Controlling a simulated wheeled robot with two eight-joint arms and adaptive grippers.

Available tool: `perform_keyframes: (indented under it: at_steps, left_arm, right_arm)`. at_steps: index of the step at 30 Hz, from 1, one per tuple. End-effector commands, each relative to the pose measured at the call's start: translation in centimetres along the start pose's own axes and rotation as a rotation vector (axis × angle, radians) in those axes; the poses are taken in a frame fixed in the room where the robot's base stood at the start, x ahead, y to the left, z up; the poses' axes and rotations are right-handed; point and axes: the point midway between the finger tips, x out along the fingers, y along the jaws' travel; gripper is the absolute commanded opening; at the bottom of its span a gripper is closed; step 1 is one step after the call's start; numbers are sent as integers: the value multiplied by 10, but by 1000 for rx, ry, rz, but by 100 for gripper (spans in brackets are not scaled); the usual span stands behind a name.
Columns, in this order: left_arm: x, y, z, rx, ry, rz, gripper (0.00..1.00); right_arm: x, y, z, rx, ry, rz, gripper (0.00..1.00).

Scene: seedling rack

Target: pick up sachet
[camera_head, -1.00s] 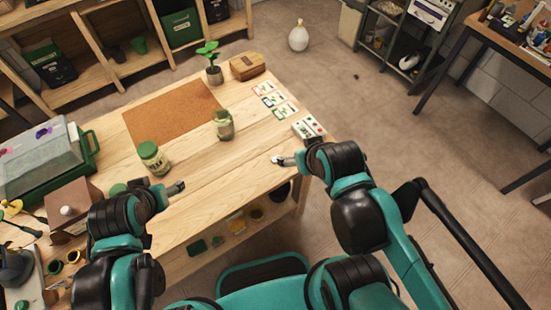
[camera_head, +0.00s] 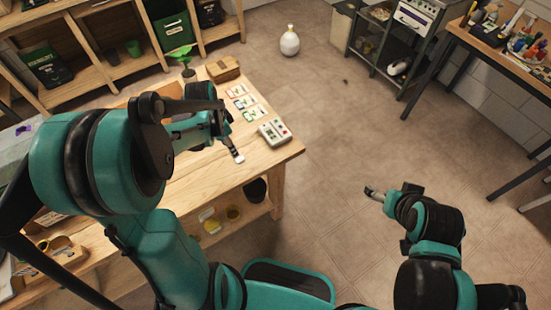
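Several small sachets with pictures on them lie flat in a short row on the wooden table (camera_head: 275,154), near its right edge: one at the back (camera_head: 236,90), one in the middle (camera_head: 243,102) and one in front (camera_head: 252,114). My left gripper (camera_head: 238,155) is over the table's right part, a little nearer to me than the front sachet and apart from it. Its fingers are too small to tell open from shut; I see nothing held. My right gripper (camera_head: 371,191) is over the floor, right of the table, with no thing visible in it.
A white box with coloured marks (camera_head: 274,132) lies on the table right of my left gripper. A brown box (camera_head: 223,69) and a potted seedling (camera_head: 183,56) stand behind the sachets. My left arm hides much of the table. A white vase (camera_head: 289,42) stands on the floor.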

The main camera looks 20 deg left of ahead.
Motion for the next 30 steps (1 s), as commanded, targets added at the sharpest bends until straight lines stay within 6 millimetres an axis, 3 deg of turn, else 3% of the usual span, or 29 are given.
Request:
perform_keyframes:
  at_steps: [13, 21, 28, 30]
  left_arm:
    - [44, -2, 2, 22, -6, 15, 45]
    - [83, -1, 0, 21, -5, 14, 45]
    - [84, -1, -1, 20, -5, 14, 45]
    - [83, -1, -1, 20, -5, 14, 29]
  right_arm:
    - [15, 0, 11, 0, 0, 0, 79]
    - [32, 0, 23, 0, 0, 0, 79]
    - [30, 0, 22, 0, 0, 0, 79]
    - [30, 0, 22, 0, 0, 0, 79]
